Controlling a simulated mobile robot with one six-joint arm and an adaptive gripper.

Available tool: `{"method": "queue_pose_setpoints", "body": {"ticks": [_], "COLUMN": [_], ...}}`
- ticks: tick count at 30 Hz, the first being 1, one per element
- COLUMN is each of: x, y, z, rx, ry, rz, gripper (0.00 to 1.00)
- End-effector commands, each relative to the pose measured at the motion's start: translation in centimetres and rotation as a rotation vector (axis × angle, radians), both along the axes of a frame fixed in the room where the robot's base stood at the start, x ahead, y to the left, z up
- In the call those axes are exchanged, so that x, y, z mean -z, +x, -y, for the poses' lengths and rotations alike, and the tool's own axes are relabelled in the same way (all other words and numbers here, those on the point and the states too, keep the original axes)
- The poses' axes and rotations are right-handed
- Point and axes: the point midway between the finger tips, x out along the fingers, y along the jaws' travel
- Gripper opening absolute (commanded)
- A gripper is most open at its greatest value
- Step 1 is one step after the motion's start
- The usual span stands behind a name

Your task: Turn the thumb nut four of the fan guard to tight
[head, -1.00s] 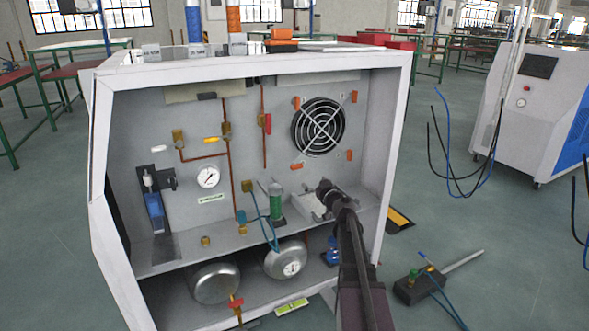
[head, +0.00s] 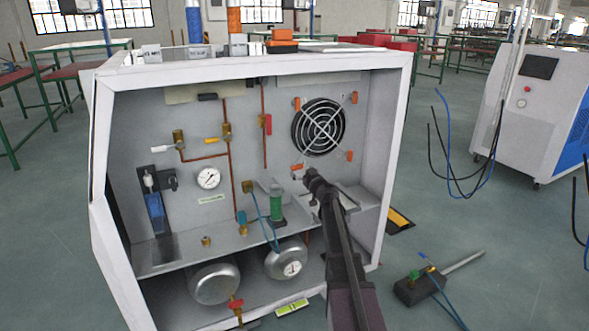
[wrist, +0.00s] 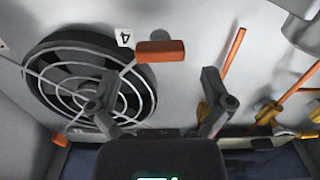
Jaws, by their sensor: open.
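The fan guard (head: 318,126) is a round wire grille over a dark fan on the cabinet's back panel, with orange thumb nuts around it. Thumb nut four (head: 297,168) is the lower-left one. In the wrist view, which looks upside down, this orange nut (wrist: 160,51) lies about level beside a label (wrist: 124,37) reading 4. My gripper (head: 310,176) is just below and right of the nut in the head view. In the wrist view my gripper (wrist: 160,76) is open and empty, its fingertips spread on either side of the nut, seemingly short of it.
Copper pipes (wrist: 234,52) with brass fittings run beside the fan. A green cylinder (head: 276,205) stands on the shelf left of my arm. The cabinet's right wall (head: 393,150) bounds the space. Another orange nut (head: 349,156) sits at the guard's lower right.

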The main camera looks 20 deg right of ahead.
Motion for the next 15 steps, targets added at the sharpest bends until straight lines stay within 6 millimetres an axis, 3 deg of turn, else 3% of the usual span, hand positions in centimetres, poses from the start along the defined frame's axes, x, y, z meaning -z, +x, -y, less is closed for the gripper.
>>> {"method": "queue_pose_setpoints", "body": {"ticks": [1, 6, 15], "x": [0.0, 0.0, 0.0], "y": [1.1, 3.0, 4.2], "z": [0.0, 0.0, -0.1], "rx": [-0.001, 0.0, 0.001], "ry": [0.0, 0.0, 0.0], "rz": [0.0, 0.0, 0.0], "gripper": [1.0, 1.0, 1.0]}}
